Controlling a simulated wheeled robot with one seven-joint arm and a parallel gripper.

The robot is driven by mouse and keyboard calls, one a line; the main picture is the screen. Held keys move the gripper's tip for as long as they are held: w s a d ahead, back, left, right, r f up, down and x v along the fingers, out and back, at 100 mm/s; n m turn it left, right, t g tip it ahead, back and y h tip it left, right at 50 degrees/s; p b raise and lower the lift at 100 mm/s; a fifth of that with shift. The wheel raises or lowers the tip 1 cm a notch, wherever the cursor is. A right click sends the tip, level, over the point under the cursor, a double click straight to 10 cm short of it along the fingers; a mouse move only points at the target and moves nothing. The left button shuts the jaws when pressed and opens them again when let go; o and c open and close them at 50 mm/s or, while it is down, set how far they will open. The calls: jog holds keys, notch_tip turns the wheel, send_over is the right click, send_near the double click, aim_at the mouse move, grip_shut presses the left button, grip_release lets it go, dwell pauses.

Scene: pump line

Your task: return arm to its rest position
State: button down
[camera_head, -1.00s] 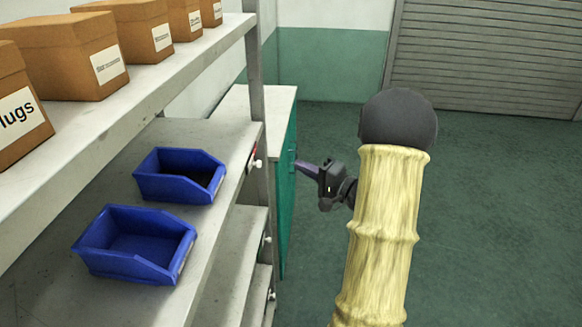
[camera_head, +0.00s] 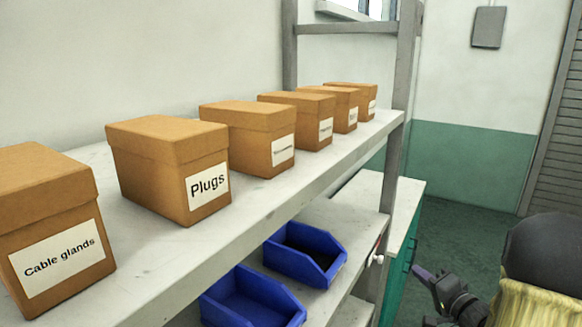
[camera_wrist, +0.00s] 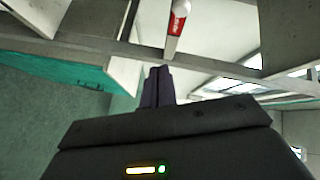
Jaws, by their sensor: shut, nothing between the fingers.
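My gripper (camera_head: 422,272) is at the lower right in the head view, in front of the green cabinet and right of the shelf rack. Its fingers are together with nothing between them. My arm's dark joint and yellowish sleeve show at the right edge. In the wrist view the dark fingers of my gripper (camera_wrist: 158,86) point up toward the rack's grey frame, apart from it as far as I can tell.
Cardboard boxes, among them "Cable glands" (camera_head: 45,235) and "Plugs" (camera_head: 172,168), stand on the upper shelf (camera_head: 262,196). Two blue bins (camera_head: 250,300) sit below. A green cabinet (camera_head: 400,245) with a pale top stands beyond the rack post (camera_head: 398,150). Green floor (camera_head: 450,235) is open behind.

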jog(key=s+a+f+n+g+h, duration=0.2)
jog(key=s+a+f+n+g, duration=0.2)
jog(key=s+a, duration=0.4)
jog(key=s+a+f+n+g+h, duration=0.3)
jog(key=s+a+n+g, duration=0.3)
jog(key=s+a+g, duration=0.3)
jog(key=shift+s+a+f, duration=0.15)
jog(key=shift+s+f, duration=0.5)
jog(key=shift+s, duration=0.5)
